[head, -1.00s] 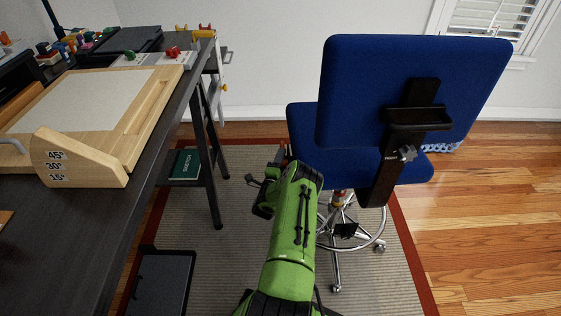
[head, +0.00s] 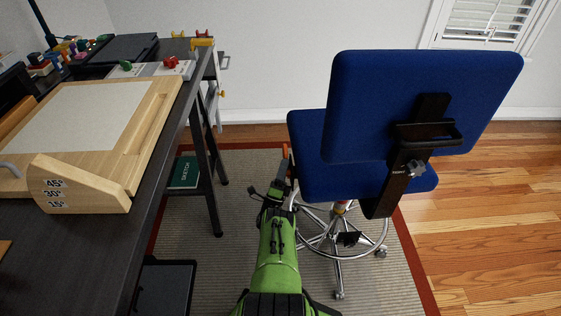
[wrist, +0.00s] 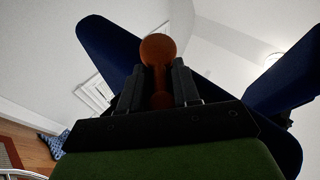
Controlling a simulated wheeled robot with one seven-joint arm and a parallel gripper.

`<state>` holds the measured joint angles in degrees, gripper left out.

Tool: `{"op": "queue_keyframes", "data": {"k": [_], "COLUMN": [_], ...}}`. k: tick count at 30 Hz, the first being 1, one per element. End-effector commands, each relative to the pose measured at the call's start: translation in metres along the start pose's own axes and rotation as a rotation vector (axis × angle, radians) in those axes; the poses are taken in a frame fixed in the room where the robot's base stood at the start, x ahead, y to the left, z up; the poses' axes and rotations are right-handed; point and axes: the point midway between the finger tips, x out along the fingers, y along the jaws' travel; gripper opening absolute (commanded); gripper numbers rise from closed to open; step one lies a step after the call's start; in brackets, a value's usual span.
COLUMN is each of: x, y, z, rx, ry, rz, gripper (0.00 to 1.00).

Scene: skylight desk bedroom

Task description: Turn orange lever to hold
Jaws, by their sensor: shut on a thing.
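The orange lever (wrist: 158,50) has a round knob on a narrower stem and shows at the upper middle of the wrist view, under the blue chair. My gripper (wrist: 158,82) has one dark finger on each side of the stem and is shut on it, with the knob past the fingertips. In the head view a small orange piece (head: 285,150) shows at the left edge of the chair seat, at the end of my gripper (head: 281,174). The blue office chair (head: 425,105) stands with its back towards me. The lever's base and any markings are hidden.
A dark desk (head: 158,165) with a wooden drawing board (head: 150,115) stands to the left, its leg and a shelf with a green sketch book (head: 185,172) near my arm. The chair's chrome foot ring (head: 320,248) is to the right. Wooden floor (head: 480,240) is open farther right.

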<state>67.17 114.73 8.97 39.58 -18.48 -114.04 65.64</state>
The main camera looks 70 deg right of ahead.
Motion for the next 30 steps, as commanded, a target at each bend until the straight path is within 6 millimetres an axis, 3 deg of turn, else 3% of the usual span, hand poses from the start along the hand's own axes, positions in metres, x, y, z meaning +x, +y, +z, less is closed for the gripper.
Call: {"op": "queue_keyframes", "data": {"k": [7, 22, 23, 27, 30], "x": [0.0025, 0.0045, 0.0046, 0.0043, 0.0035], "y": [-0.0067, -0.0088, -0.0088, -0.0086, -0.008], "z": [-0.0106, -0.0126, -0.0126, -0.0123, -0.0119], "rx": [0.023, 0.03, 0.03, 0.03, 0.029], "ry": [0.022, 0.027, 0.027, 0.026, 0.025], "rz": [-0.077, -0.094, -0.095, -0.093, -0.09], "gripper": [0.0, 0.0, 0.36, 0.58, 0.61]}}
